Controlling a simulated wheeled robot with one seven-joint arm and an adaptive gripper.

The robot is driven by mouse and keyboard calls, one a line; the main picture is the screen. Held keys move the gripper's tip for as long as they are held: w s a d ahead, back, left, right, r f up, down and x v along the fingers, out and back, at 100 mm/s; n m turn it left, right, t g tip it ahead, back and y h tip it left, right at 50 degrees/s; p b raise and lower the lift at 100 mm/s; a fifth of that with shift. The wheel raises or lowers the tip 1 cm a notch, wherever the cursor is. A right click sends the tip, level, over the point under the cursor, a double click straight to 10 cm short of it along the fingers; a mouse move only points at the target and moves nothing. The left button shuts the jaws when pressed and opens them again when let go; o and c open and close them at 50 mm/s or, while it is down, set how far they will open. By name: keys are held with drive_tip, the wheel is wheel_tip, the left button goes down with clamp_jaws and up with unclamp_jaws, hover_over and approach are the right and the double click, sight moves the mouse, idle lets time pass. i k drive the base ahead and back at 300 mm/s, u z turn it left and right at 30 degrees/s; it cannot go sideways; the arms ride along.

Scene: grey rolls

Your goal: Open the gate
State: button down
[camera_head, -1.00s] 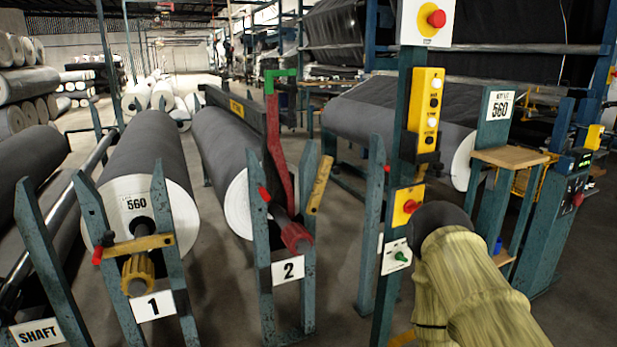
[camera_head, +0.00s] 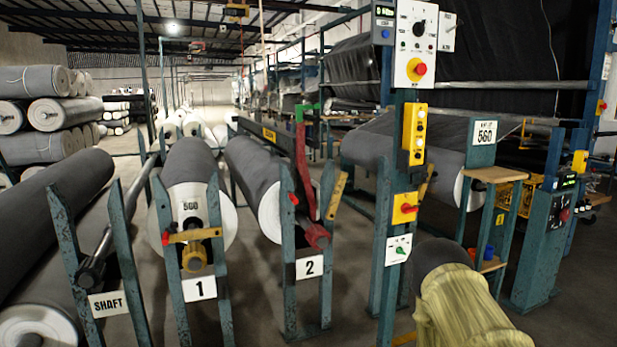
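No part is labelled as a gate. On stand 1 a yellow bar (camera_head: 196,235) with a red end lies across the two blue-green posts, above the yellow shaft end (camera_head: 194,259). On stand 2 a similar yellow bar (camera_head: 337,195) is raised on the right post, clear of the red shaft end (camera_head: 316,235). A red curved lever (camera_head: 303,165) rises behind stand 2. My arm, in a yellow-green sleeve with a dark end, reaches in at the lower right, apart from the stands. My gripper's fingers do not show.
A shaft stand (camera_head: 109,304) is at left. Grey rolls (camera_head: 188,163) lie behind the stands. A small wooden shelf (camera_head: 493,174) is at right. Bare floor lies in front.

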sight(341, 183)
drive_tip(key=u, duration=0.8)
drive_tip(key=i, duration=1.2)
